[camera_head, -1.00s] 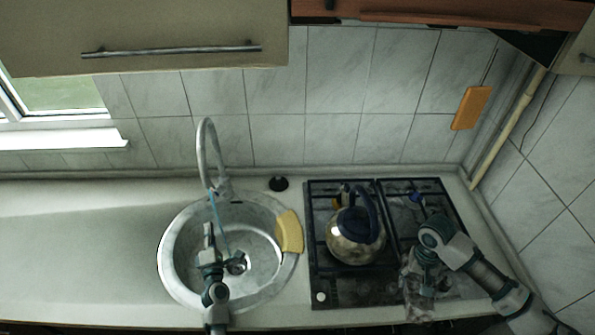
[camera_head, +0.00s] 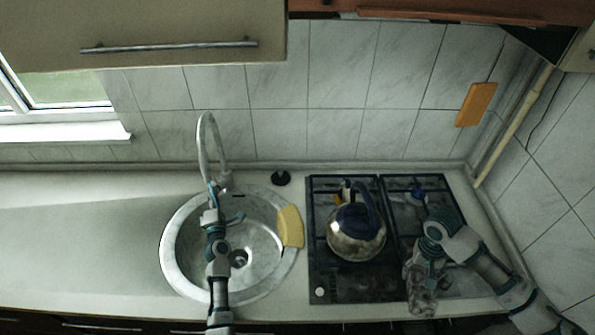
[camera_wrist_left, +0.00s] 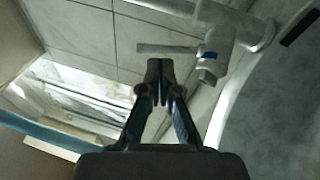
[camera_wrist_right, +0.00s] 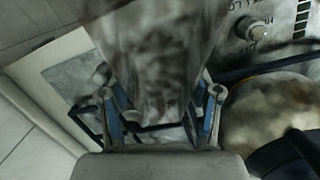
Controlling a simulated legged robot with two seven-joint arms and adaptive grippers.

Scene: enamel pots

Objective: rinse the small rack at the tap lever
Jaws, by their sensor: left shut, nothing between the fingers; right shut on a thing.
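The grey tap (camera_head: 206,150) arches over the back of the round sink. In the left wrist view its flat lever (camera_wrist_left: 165,49) sticks out from a body with a blue mark. My left gripper (camera_head: 212,189) is at the tap's base; its shut, empty fingertips (camera_wrist_left: 160,66) appear just below the lever. I cannot tell whether they touch it. My right gripper (camera_head: 428,254) is shut on a mottled grey thing (camera_head: 422,286) at the front right of the hob. That thing fills the middle of the right wrist view (camera_wrist_right: 158,55); I cannot make out a rack's shape.
The round sink (camera_head: 172,250) has a yellow cloth or sponge (camera_head: 290,227) on its right rim. A shiny kettle (camera_head: 355,238) stands on the black hob (camera_head: 345,288), left of my right gripper. The worktop (camera_head: 80,240) left of the sink is clear.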

